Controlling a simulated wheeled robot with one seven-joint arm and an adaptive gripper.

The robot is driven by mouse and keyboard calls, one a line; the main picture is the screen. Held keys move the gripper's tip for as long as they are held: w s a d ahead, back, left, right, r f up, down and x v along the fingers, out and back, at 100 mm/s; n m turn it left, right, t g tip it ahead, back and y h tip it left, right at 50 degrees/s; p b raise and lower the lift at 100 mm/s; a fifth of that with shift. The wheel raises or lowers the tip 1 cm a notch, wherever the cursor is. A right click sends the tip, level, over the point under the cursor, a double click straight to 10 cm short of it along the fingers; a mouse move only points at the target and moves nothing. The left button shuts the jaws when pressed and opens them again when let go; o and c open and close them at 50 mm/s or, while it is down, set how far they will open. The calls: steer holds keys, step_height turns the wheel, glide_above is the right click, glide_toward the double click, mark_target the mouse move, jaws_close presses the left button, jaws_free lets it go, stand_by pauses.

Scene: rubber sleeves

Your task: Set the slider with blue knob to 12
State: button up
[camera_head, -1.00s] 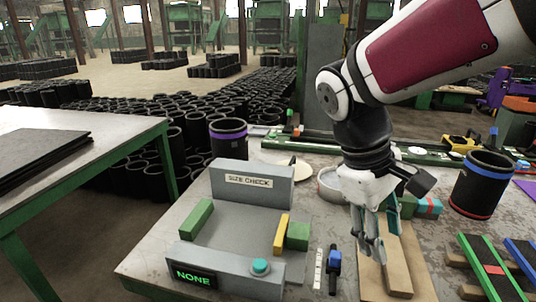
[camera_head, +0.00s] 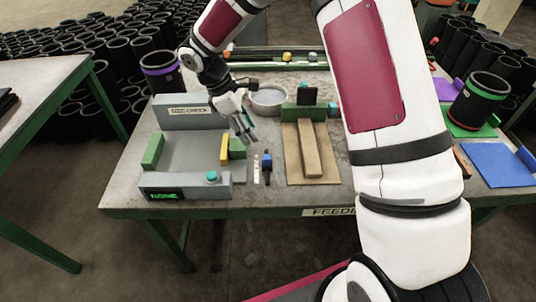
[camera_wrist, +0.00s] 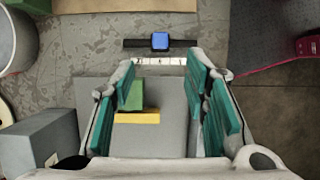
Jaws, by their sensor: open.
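The slider's blue knob (camera_head: 267,160) sits on a short black track (camera_head: 266,178) on the table, right of the grey size-check fixture. A white strip with marks (camera_head: 257,170) lies beside the track; its numbers are too small to read. In the wrist view the blue knob (camera_wrist: 161,41) is near the middle of the black track (camera_wrist: 131,43), with the scale strip (camera_wrist: 160,61) just below. My gripper (camera_head: 248,134) is open and empty, with teal finger pads. It hangs over the fixture's right side, left of the slider and apart from it.
The size-check fixture (camera_head: 170,193) has a green display reading NONE, a teal button (camera_head: 212,177), a yellow block (camera_head: 224,149) and green blocks (camera_head: 237,149). A wooden bar (camera_head: 308,150) lies right of the slider. A round grey bowl (camera_head: 269,100) stands behind.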

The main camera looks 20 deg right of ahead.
mark_target(267, 156)
steer(key=p+x, duration=0.1)
steer(key=x, duration=1.2)
steer(key=shift+d+f+p, duration=0.15)
steer(key=shift+f+p, duration=0.1)
steer(key=shift+p, duration=0.1)
jaws_close()
